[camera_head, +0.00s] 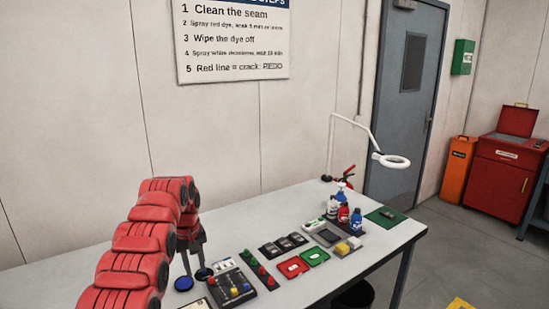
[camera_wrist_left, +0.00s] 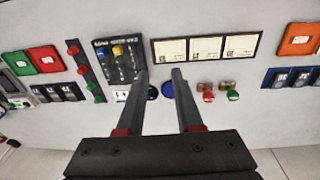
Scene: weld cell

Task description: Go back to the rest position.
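My left arm, red and segmented, reaches in from the lower left in the head view. My left gripper (camera_head: 195,272) points down over the near left part of the grey table (camera_head: 232,218). In the left wrist view the two dark fingers of the left gripper (camera_wrist_left: 160,77) stand apart with bare table and two small round discs showing between them, and nothing is held. A blue disc (camera_head: 184,284) lies beside the fingertips in the head view. The exact height of the fingers above the table is hard to tell. My right gripper is not in view.
A black panel with knobs (camera_head: 232,287), a strip of red and green buttons (camera_head: 258,269), red (camera_head: 292,267) and green trays (camera_head: 315,257) and several bottles (camera_head: 343,213) stand to the right. A white lamp (camera_head: 392,161) rises at the back. Three framed cards (camera_wrist_left: 206,48) lie beyond the fingers.

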